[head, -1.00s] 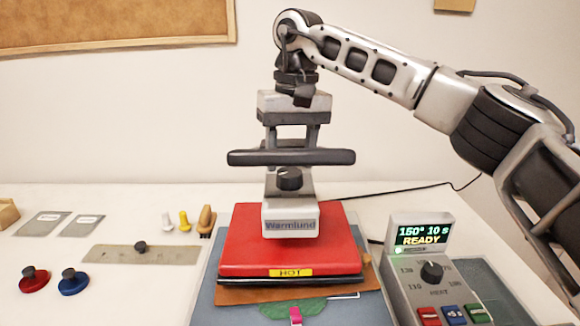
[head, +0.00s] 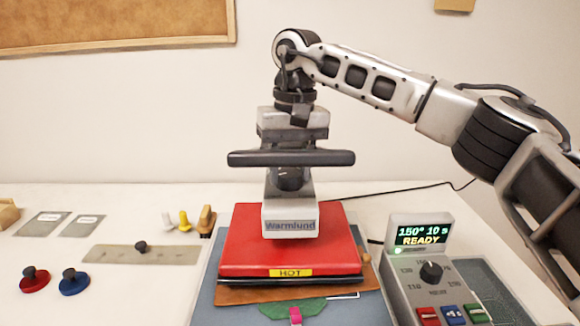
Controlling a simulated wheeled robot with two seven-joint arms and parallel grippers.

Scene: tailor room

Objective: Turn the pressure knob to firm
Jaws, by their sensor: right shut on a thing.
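The heat press (head: 291,219), with the name Warmlund on its front, stands over a red plate (head: 245,250) marked HOT. Its dark pressure knob (head: 290,181) sits on top of the press head, just below and behind the black handle bar (head: 291,158). My right gripper (head: 290,168) comes down from above and is shut on the pressure knob. The handle bar hides most of its fingers. The knob's pointer and any soft or firm marks are too small or hidden to read. My left gripper is not in view.
A control box (head: 432,290) at the right shows "150° 10 s READY" and has a heat dial and colored buttons. Brown and green material lies under the press. A red knobbed disc (head: 34,281), a blue one (head: 74,283) and a metal ruler (head: 125,255) lie at the left.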

